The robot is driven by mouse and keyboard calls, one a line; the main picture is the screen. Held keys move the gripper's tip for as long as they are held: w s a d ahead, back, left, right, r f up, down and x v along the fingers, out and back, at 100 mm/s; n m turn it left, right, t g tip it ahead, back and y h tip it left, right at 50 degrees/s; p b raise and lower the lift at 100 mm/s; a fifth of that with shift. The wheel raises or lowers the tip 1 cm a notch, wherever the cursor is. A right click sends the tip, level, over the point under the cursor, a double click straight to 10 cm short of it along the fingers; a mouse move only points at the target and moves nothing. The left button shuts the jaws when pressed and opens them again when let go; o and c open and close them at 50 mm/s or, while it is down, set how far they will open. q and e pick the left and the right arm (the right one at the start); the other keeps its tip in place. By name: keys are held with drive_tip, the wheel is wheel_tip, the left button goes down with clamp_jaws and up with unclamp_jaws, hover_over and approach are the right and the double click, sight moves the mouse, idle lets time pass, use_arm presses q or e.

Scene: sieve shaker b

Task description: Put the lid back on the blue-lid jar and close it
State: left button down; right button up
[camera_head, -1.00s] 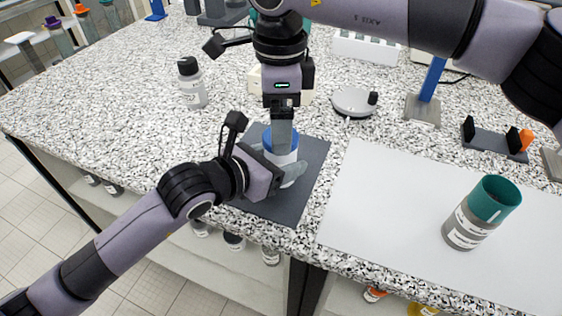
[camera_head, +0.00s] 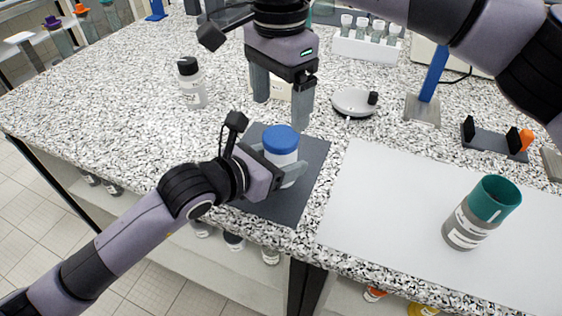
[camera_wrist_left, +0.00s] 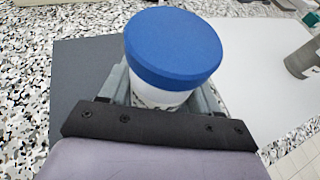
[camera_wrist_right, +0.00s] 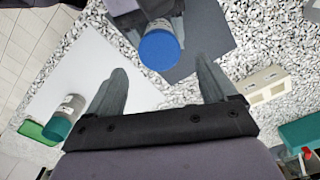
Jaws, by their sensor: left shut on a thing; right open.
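The white jar (camera_head: 284,158) stands upright on the dark grey mat (camera_head: 262,204). The blue lid (camera_head: 281,139) sits on top of it, looking level; whether it is fully tightened cannot be told. In the left wrist view the lid (camera_wrist_left: 173,46) covers the jar mouth, with white jar wall (camera_wrist_left: 160,96) below it. My left gripper (camera_head: 284,176) is shut on the jar's body, below the lid. My right gripper (camera_head: 281,108) is open and empty, above and behind the jar. In the right wrist view the lid (camera_wrist_right: 159,51) is beyond the open fingers, apart from them.
A white bottle with a black cap (camera_head: 191,86) stands to the left. A round grey device (camera_head: 354,102) is behind right. A teal-topped container (camera_head: 482,212) stands on the white board (camera_head: 385,215) at right. The left countertop is mostly clear.

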sight(281, 135)
drive_tip(key=n, duration=0.2)
drive_tip(key=r+n, duration=0.1)
drive_tip(key=n, duration=0.2)
drive_tip(key=shift+d+r+n, duration=0.1)
drive_tip(key=shift+r+n, duration=0.1)
drive_tip(key=shift+n, duration=0.1)
drive_tip(key=shift+f, duration=4)
drive_tip(key=c, duration=1.1)
drive_tip(key=m, duration=1.3)
drive_tip(key=o, duration=1.2)
